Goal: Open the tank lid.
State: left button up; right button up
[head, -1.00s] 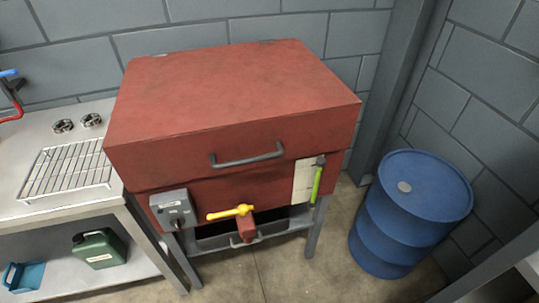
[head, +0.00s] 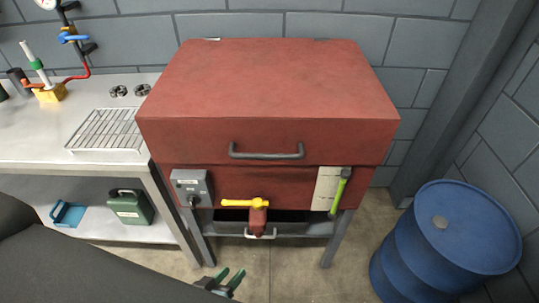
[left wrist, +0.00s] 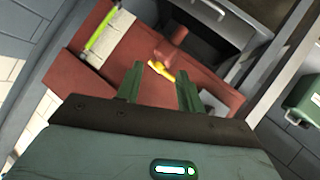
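The red tank (head: 250,188) stands on grey legs against the wall in the head view. Its red lid (head: 270,85) is down, with a grey bar handle (head: 266,154) across its front face. My left gripper (head: 231,278) is at the bottom of the head view, low in front of the tank and apart from the handle. In the left wrist view my left gripper (left wrist: 162,85) has its two green fingers spread with nothing held. Behind them show the tank front (left wrist: 100,55) and a yellow valve handle (left wrist: 161,72). My right gripper is not in view.
A steel bench (head: 40,140) with a wire rack (head: 108,130) stands left. A blue barrel (head: 450,240) stands right.

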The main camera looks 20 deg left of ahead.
pick_arm(q)
jog(key=w+d+r+n+t, duration=0.1)
jog(key=w+r+n+t, duration=0.4)
jog(key=w+r, duration=0.4)
jog(key=n+t, duration=0.3)
jog(key=n, duration=0.4)
send_near(266, 154)
jog(key=w, duration=0.3)
jog(key=x, duration=0.7)
jog(key=shift+d+f+p, duration=0.1)
jog(key=shift+d+p, duration=0.1)
jog(key=shift+p, duration=0.1)
grip_shut()
